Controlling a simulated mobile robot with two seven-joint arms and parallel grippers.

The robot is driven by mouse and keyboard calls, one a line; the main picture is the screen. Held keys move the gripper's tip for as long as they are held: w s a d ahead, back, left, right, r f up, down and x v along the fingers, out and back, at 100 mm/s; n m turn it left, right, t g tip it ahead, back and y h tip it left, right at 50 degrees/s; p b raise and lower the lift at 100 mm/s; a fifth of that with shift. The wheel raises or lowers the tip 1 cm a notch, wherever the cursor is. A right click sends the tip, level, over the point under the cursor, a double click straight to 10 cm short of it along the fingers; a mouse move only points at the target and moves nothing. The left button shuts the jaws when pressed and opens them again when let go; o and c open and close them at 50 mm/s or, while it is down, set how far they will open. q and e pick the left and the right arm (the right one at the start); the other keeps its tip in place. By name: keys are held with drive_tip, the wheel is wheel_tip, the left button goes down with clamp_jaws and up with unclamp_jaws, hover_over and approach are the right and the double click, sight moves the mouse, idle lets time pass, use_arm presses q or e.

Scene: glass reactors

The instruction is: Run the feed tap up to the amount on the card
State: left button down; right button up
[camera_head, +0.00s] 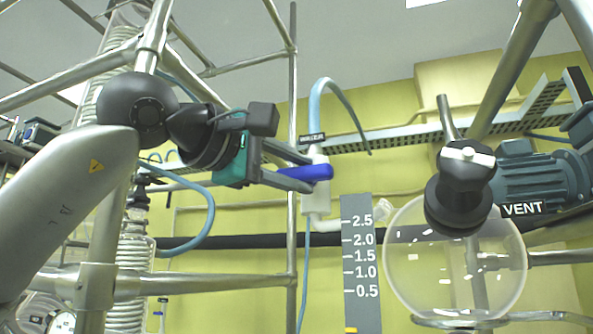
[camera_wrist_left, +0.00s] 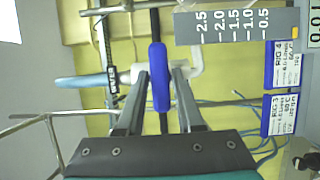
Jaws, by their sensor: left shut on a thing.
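The feed tap is a white body (camera_head: 316,205) on a pale blue hose, with a blue lever (camera_head: 318,172). My left gripper (camera_head: 300,178) reaches it from the left and is shut on the blue lever; the left wrist view shows the lever (camera_wrist_left: 160,88) between the two fingers (camera_wrist_left: 160,100). A grey scale board (camera_head: 361,270) marked 0.5 to 2.5 stands right of the tap. The round glass vessel (camera_head: 455,265) is right of it, with no clear liquid level. Two rig cards, Rig 4 (camera_wrist_left: 286,64) and Rig 3 (camera_wrist_left: 280,115), show in the wrist view; their small print is hard to read. My right gripper is out of view.
Metal frame tubes (camera_head: 292,120) stand close to my left arm. A display (camera_wrist_left: 314,22) is partly cut off in the wrist view.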

use_arm(q)
drive_tip(key=shift+f+n+b, duration=0.2)
drive_tip(key=shift+n+b, duration=0.2)
drive_tip(key=shift+b, duration=0.35)
drive_tip(key=n+t+b, duration=0.1)
drive_tip(key=n+b, duration=0.3)
drive_tip(key=n+t+b, duration=0.1)
drive_tip(key=b, duration=0.2)
drive_tip(key=shift+d+f+n+t, duration=0.1)
drive_tip(key=shift+f+n+t, duration=0.2)
drive_tip(key=shift+n, duration=0.1)
drive_tip(key=shift+r+n+t+b, duration=0.2)
drive_tip(key=shift+n+t+b, duration=0.6)
drive_tip(key=shift+n+b, duration=1.05)
drive_tip(key=c, duration=0.7)
unclamp_jaws()
